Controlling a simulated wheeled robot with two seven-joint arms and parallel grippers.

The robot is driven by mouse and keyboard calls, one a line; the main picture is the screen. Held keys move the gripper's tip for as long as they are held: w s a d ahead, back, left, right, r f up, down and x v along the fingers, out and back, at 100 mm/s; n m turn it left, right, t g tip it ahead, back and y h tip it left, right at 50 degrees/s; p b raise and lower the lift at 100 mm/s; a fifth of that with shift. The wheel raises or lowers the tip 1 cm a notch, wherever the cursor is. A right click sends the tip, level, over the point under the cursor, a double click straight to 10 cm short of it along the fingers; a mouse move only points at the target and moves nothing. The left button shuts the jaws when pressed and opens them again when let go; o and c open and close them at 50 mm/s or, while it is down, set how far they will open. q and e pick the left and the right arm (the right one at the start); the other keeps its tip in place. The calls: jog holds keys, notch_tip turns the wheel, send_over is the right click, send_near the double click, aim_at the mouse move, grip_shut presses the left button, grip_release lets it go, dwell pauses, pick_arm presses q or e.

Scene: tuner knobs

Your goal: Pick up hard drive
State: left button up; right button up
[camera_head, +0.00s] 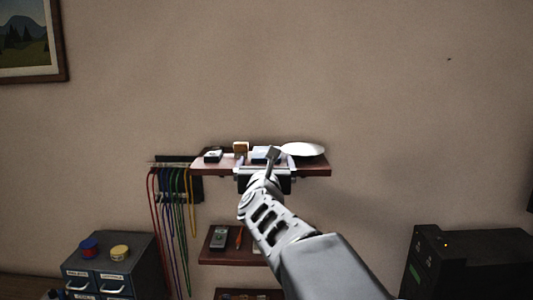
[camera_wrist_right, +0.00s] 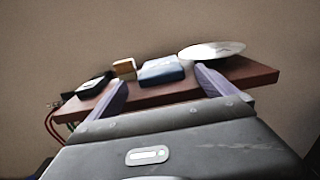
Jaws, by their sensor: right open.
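A small blue box (camera_wrist_right: 161,70), which may be the hard drive, lies on the top wall shelf (camera_wrist_right: 245,78); I cannot tell its identity for sure. The blue box also shows in the head view (camera_head: 262,152), partly behind my gripper. My right gripper (camera_head: 265,166) is at the front of the top shelf. In the right wrist view, its two fingers (camera_wrist_right: 160,88) are apart, pointing toward the blue box, with nothing held between them. My left gripper is not in view.
A white disc-like item (camera_head: 303,149) is right of the box. A tan block (camera_head: 241,147) and a black-and-white device (camera_head: 213,155) are to the left. Colored cables (camera_head: 178,215) hang at left. A lower shelf (camera_head: 226,257) holds small items.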

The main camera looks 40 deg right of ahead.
jog(key=shift+w+d, duration=0.1)
jog(key=shift+w, duration=0.05)
jog(key=shift+p+x, duration=0.3)
jog(key=shift+x, duration=2.25)
jog(key=c, duration=1.6)
